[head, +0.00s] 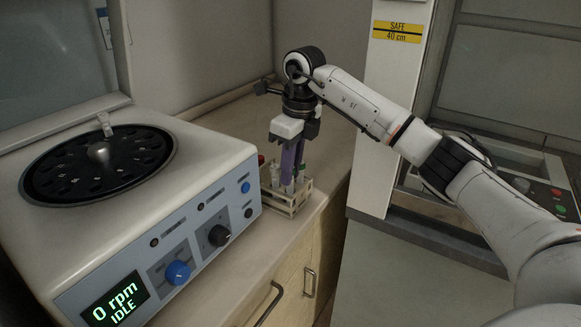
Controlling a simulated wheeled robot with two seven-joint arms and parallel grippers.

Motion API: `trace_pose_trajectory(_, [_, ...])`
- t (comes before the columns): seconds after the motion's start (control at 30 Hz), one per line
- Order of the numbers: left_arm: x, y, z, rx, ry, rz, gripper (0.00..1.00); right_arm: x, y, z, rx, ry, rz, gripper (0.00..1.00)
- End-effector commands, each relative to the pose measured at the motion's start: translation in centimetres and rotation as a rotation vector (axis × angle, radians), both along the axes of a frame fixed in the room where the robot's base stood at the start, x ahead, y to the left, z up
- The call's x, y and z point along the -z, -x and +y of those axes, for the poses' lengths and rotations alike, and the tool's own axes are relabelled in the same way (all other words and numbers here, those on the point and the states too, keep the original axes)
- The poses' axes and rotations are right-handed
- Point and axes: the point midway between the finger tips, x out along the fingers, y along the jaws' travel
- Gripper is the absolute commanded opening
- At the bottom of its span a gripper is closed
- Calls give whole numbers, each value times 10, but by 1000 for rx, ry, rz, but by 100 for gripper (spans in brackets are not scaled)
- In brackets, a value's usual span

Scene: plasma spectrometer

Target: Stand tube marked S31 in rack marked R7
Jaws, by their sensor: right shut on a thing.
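My right gripper (291,176) points straight down over a small pale rack (291,210) near the counter's front edge. Its purple fingers are shut on a thin tube, mostly hidden between them; a pale bit shows at the fingertips, low in the rack area. I cannot tell whether the tube's foot is inside a slot. Other tubes stand in the rack, one with a red cap (261,159) and a clear one (274,174) at the left. The marks S31 and R7 are not readable. My left gripper is not in view.
A centrifuge (215,185) with an open rotor (98,165) and a "0 rpm IDLE" display stands close left of the rack. A white post (391,110) with a yellow "SAFE 40 cm" label stands right of the counter. The counter behind the rack is clear.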

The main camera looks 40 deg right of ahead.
Motion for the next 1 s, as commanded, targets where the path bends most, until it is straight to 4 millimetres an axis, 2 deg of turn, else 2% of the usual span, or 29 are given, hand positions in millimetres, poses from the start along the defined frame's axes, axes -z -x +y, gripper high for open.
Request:
trace_pose_trajectory(0.4, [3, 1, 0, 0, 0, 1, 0, 6, 0, 0, 0, 0, 0, 0])
trace_pose_trajectory(0.43, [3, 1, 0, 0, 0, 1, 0, 6, 0, 0, 0, 0, 0, 18])
trace_pose_trajectory(0.57, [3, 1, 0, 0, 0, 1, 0, 5, 0, 0, 0, 0, 0, 38])
trace_pose_trajectory(0.87, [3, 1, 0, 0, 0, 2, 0, 4, 0, 0, 0, 0, -1, 38])
trace_pose_trajectory(1.0, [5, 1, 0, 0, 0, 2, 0, -10, 1, -1, 0, 0, -3, 38])
